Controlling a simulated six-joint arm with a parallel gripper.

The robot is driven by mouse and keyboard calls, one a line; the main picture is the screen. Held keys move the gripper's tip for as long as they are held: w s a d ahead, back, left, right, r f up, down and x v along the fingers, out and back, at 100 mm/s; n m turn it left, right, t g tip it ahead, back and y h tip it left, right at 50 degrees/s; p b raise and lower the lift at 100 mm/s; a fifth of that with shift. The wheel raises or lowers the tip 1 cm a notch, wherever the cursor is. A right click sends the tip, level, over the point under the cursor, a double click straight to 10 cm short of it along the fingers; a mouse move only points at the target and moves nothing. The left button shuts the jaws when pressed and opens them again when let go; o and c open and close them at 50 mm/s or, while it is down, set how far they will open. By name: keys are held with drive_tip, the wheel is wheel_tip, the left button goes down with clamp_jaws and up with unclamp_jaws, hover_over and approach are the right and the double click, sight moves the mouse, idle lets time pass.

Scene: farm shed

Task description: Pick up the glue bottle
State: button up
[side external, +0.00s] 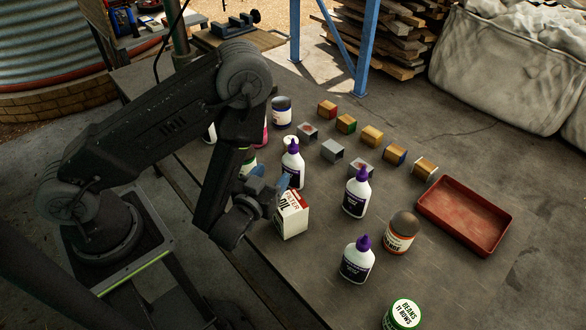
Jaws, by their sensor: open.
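Three white bottles with purple caps and dark labels look like glue bottles; all stand upright on the dark table. One glue bottle (292,170) stands behind my gripper, another glue bottle (356,196) is to its right, and the third glue bottle (357,262) is nearer the front. My gripper (273,182) is open, with blue fingers, low over the table. It is just left of the rear bottle and above the white and red filter box (292,222). I cannot tell whether a finger touches either one. Nothing shows held between the fingers.
Several small coloured boxes (371,136) line the back. A dark-lidded jar (281,112) and partly hidden containers are behind my arm.

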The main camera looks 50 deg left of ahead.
sight(296, 144)
drive_tip(key=x, duration=1.3)
drive_tip(key=shift+w+a+r, duration=0.1)
drive_tip(key=shift+w+a, duration=0.05)
drive_tip(key=shift+w, duration=0.1)
clamp_jaws()
